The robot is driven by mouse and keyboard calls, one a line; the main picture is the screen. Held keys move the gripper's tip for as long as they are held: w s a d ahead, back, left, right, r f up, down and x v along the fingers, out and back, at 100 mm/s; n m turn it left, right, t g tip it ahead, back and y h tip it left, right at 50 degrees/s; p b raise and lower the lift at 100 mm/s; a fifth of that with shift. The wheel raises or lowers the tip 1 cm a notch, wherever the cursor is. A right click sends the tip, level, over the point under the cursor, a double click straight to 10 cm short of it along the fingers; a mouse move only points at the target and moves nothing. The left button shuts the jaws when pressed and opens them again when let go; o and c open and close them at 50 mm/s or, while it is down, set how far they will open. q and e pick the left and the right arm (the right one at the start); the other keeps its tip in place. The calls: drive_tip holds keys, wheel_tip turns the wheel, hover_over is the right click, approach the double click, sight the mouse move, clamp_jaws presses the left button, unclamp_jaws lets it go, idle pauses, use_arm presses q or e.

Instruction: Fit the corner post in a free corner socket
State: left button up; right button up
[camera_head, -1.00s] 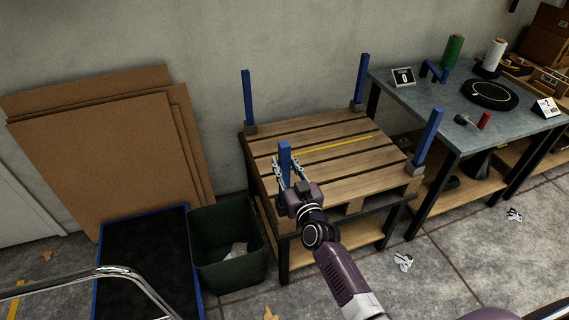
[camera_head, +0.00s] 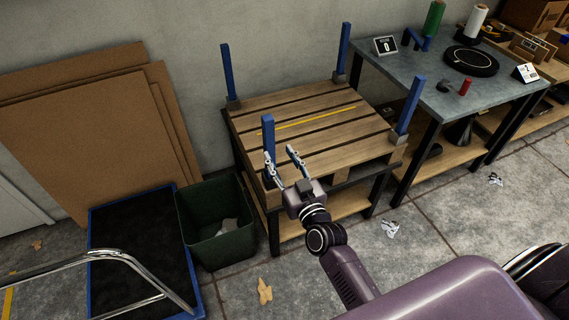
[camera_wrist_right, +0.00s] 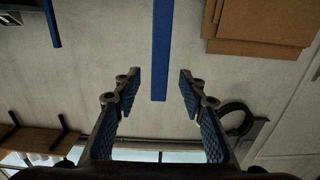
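A blue corner post (camera_head: 268,135) stands upright at the near left corner of the wooden pallet (camera_head: 330,150). Its foot and the socket under it are hidden by my gripper. Blue posts also stand at the back left (camera_head: 227,72), back right (camera_head: 342,52) and front right (camera_head: 410,105) corners, in grey sockets. My right gripper (camera_head: 280,153) is open beside the near left post, its fingers spread. In the right wrist view, a blue post (camera_wrist_right: 162,45) shows beyond the gap between the open fingers (camera_wrist_right: 160,80), apart from both. My left gripper is not in view.
A dark green bin (camera_head: 222,225) and a blue-edged cart (camera_head: 135,250) stand left of the pallet's table. Cardboard sheets (camera_head: 85,140) lean on the wall. A grey-topped workbench (camera_head: 430,85) is at right. A yellow strip (camera_head: 310,120) lies on the pallet. The floor in front has litter.

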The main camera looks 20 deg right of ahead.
drive_tip(key=shift+s, duration=1.35)
drive_tip(key=s+a+f+g, duration=0.1)
drive_tip(key=s+f+g, duration=0.35)
drive_tip(key=f, duration=0.75)
drive_tip(key=s+f+n+g+y, duration=0.1)
drive_tip(key=s+f+g, duration=0.1)
drive_tip(key=s+f, duration=0.75)
drive_tip(key=s+a+f+g, duration=0.1)
drive_tip(key=s+f+g, duration=0.25)
drive_tip(key=f, duration=1.15)
drive_tip(key=s+d+f+g, duration=0.1)
drive_tip(key=s+f, duration=0.4)
drive_tip(key=s, duration=0.5)
drive_tip(key=s+d+f+g+h, duration=0.1)
drive_tip(key=s+f, duration=0.4)
drive_tip(key=s, duration=0.5)
drive_tip(key=s+d+f+n+g, duration=0.1)
drive_tip(key=s+d+f+g, duration=0.2)
drive_tip(key=s, duration=0.7)
wheel_tip(320, 180, down, 3)
drive_tip(key=shift+s+d+r+g+h, duration=0.2)
drive_tip(key=shift+s+g+h, duration=0.15)
drive_tip(key=shift+g, duration=0.65)
drive_tip(key=shift+c, duration=0.4)
